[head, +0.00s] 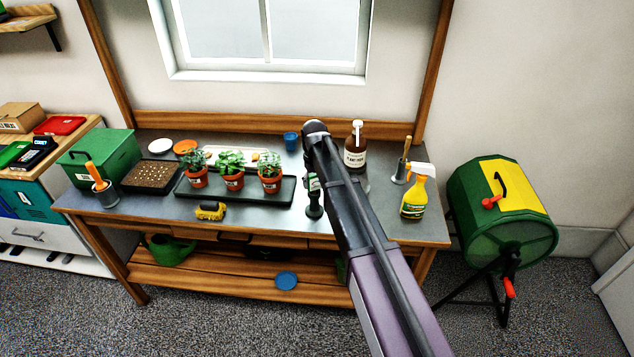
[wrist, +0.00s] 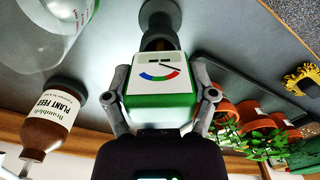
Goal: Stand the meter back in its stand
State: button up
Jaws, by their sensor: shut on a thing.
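The meter (wrist: 160,75), a green and white block with a red and blue dial and a needle, is between the two fingers of my gripper (wrist: 162,98) in the wrist view. My gripper is shut on its sides. Just beyond the meter's end in the wrist view is a dark grey round stand (wrist: 160,14). In the head view the meter (head: 313,182) shows partly beside my arm, above a dark upright base (head: 314,209) on the bench. I cannot tell whether the meter's lower end is inside the stand or only above it.
The bottle of plant feed (head: 355,158) stands close to the right of my arm, with a spray bottle (head: 417,192) further right. A black tray (head: 240,197) with potted plants is to the left. A yellow object (head: 210,211) lies near the bench's front edge.

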jog(key=shift+f+b, duration=0.45)
jog(key=shift+f, duration=0.05)
dwell(0.6)
dwell(0.3)
jog(key=o, duration=1.2)
jog(key=shift+r, duration=0.1)
